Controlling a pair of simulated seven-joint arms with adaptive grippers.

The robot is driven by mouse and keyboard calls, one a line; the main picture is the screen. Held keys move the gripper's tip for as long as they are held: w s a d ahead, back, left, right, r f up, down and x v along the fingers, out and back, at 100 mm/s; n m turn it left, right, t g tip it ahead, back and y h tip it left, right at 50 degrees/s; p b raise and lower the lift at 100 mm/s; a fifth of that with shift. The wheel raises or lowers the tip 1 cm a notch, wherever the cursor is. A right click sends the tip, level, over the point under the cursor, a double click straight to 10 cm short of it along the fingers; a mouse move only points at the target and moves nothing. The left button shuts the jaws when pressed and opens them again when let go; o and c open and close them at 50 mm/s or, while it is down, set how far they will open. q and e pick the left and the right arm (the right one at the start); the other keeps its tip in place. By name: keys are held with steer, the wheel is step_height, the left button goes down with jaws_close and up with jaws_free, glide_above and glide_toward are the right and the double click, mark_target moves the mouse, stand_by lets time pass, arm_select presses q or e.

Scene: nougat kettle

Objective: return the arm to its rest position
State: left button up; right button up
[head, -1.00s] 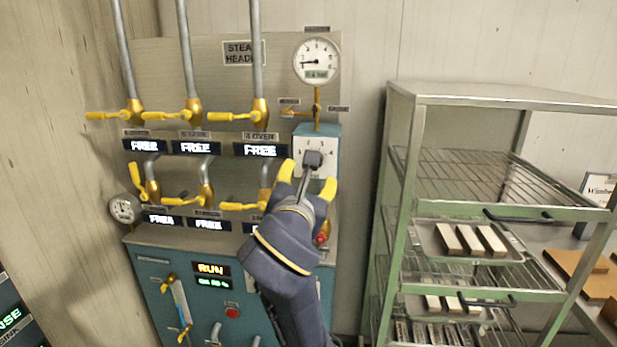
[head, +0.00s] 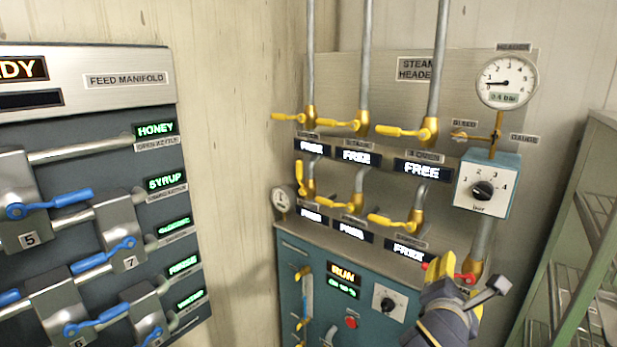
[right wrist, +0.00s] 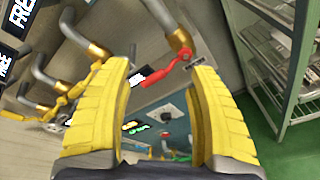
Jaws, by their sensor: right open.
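My right gripper (head: 455,280) is low at the right of the steam header panel in the head view, its yellow fingers pointing up at the panel. In the right wrist view the gripper (right wrist: 158,75) has its two yellow fingers spread apart, with nothing held between them. A red valve handle (right wrist: 165,76) shows beyond the gap between the fingertips. In the head view this red handle (head: 467,279) is partly hidden by the gripper; whether they touch cannot be told. My left gripper is not in view.
A dial box (head: 486,184) sits above the gripper, under a round gauge (head: 506,82). Yellow valve handles (head: 402,132) stick out from the panel. A feed manifold (head: 120,110) with blue handles stands left. A metal rack (head: 575,235) stands close at the right.

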steer(key=s+f+m+g+y, duration=0.15)
steer(key=s+f+m, duration=0.25)
steer(key=s+f, duration=0.6)
steer(key=s+f+m+g+y, duration=0.15)
steer(key=s+f+m, duration=0.4)
steer(key=f, duration=0.75)
steer(key=s+f+m+g+y, duration=0.1)
steer(key=s+f+m+g, duration=0.25)
steer(key=s+f, duration=0.7)
steer(key=s+a+f+g+y, duration=0.1)
steer(key=a+f+y, duration=0.15)
steer(key=f, duration=1.45)
steer(key=s+a+f+g+y, duration=0.1)
steer(key=a+f, duration=0.2)
steer(key=f, duration=1.4)
steer(key=s+f+m+g+y, duration=0.1)
steer(key=s+f+m+g, duration=0.2)
steer(key=s+f, duration=1.6)
steer(key=shift+s+d, duration=0.3)
steer(key=shift+s, duration=0.55)
